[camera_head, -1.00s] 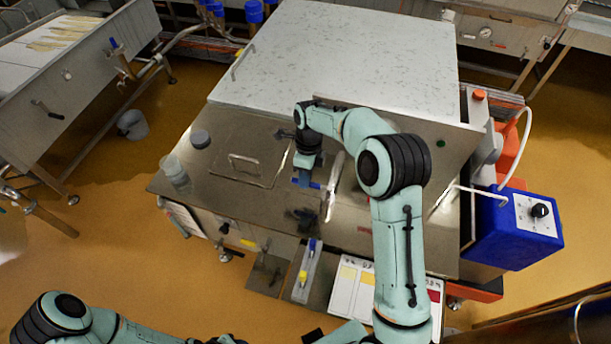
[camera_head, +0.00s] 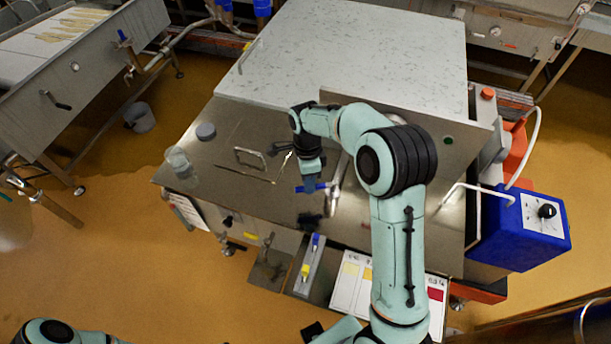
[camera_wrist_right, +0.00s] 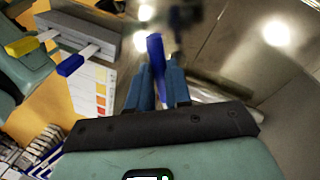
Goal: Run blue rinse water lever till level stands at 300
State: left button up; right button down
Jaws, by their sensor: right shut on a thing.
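My right gripper (camera_head: 309,185) is low over the steel top of the vat, just left of my right forearm. It is shut on a blue lever (camera_head: 322,186), which stands out to the side of the fingers. In the right wrist view the blue lever (camera_wrist_right: 155,52) shows between the two blue fingers (camera_wrist_right: 157,85); its base is blurred. A grey box (camera_head: 308,265) at the vat's front edge carries another blue handle and a yellow one; both also show in the right wrist view (camera_wrist_right: 72,64). I cannot read any level figure. My left gripper is out of view.
The steel top (camera_head: 235,130) carries a clear cup (camera_head: 177,160), a grey round cap (camera_head: 205,131) and a hatch handle (camera_head: 250,158). A blue box with a black knob (camera_head: 547,211) hangs at the right. A colour chart (camera_head: 352,285) lies at the front.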

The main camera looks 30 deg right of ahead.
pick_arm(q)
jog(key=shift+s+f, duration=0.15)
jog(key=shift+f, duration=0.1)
pick_arm(e)
jog(key=shift+s+a+n, duration=0.15)
jog(key=shift+s+n, duration=0.3)
jog(key=shift+n, duration=0.3)
jog(key=shift+s+a+n, duration=0.15)
jog(key=shift+s+n, duration=0.3)
jog(key=shift+n, duration=0.3)
jog(key=shift+h, duration=0.3)
jog(key=c, duration=1.1)
grip_release()
jog(key=shift+o, duration=0.2)
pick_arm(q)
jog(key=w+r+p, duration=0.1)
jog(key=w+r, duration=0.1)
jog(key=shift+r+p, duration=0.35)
pick_arm(e)
notch_tip(320, 180, up, 13)
jog(key=w, duration=0.2)
jog(key=shift+w+d, duration=0.15)
jog(key=shift+w, duration=0.15)
jog(key=shift+r, duration=0.1)
